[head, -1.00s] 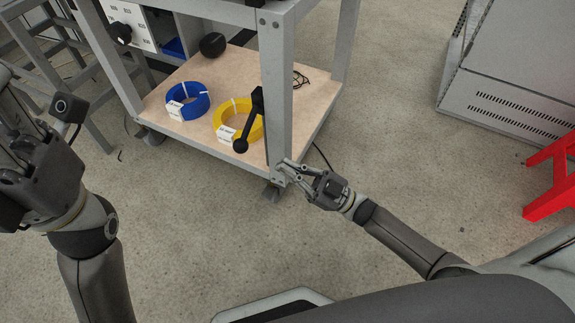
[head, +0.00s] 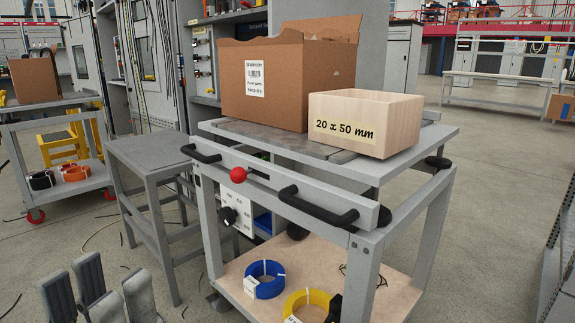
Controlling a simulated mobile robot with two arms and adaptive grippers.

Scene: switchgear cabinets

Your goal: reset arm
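My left gripper (head: 98,287) shows at the bottom left of the head view. Its grey fingers point upward and stand apart, with nothing seen between them. It is in front of and left of the grey workbench cart, apart from it. The rest of the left arm is below the picture. My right gripper is not in view now.
The grey cart (head: 402,180) carries a cardboard box (head: 299,90) and a wooden box (head: 388,106) marked "20 x 50 mm". Its lower shelf holds blue (head: 264,270) and yellow (head: 296,301) coils. A grey stool (head: 152,152) stands left.

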